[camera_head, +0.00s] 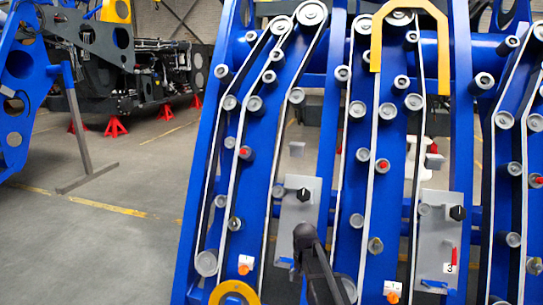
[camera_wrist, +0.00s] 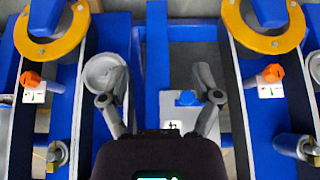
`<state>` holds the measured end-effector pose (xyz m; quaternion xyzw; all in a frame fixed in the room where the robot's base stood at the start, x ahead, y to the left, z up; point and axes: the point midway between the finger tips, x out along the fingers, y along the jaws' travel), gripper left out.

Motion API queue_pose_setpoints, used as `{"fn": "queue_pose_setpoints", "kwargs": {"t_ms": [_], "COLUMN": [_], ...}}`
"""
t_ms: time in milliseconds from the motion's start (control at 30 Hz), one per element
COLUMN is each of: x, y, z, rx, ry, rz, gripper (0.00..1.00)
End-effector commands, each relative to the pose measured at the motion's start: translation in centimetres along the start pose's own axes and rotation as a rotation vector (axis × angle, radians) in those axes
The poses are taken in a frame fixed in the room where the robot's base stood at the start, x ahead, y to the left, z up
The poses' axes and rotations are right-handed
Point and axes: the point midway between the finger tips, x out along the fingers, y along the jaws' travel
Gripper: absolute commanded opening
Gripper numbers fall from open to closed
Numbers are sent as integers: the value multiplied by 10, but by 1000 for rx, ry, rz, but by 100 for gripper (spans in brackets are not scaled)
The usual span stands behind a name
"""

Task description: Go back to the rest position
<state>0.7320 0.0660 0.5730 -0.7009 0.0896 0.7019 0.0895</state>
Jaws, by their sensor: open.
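My gripper (camera_wrist: 160,90) shows in the wrist view with its two grey fingers spread apart and nothing between them. Behind the gap are a blue crossbar and a grey plate (camera_wrist: 178,112) with a blue knob. A round grey roller (camera_wrist: 104,72) lies behind the left finger. In the head view a dark part of my arm rises at the bottom centre, in front of the blue harvester chassis (camera_head: 340,150); the gripper's fingers cannot be made out there.
Belts on rollers run down the chassis. Grey panels with black knobs (camera_head: 304,195) (camera_head: 457,213) and orange knobs (camera_head: 245,264) sit low. Yellow rings (camera_wrist: 50,38) (camera_wrist: 262,38) flank the gripper. Open floor (camera_head: 110,235) lies left, with red stands (camera_head: 116,127) beyond.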

Motion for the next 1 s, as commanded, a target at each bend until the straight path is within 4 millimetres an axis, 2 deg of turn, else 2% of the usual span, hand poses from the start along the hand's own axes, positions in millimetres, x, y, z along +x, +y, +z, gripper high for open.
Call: {"fn": "queue_pose_setpoints", "kwargs": {"t_ms": [367,700,1000], "x": [12,28,38], "y": [34,79,104], "z": [46,115,157], "rx": [-62,-161,-227], "ry": [0,0,-1], "rz": [0,0,0], "gripper": [81,81,81]}}
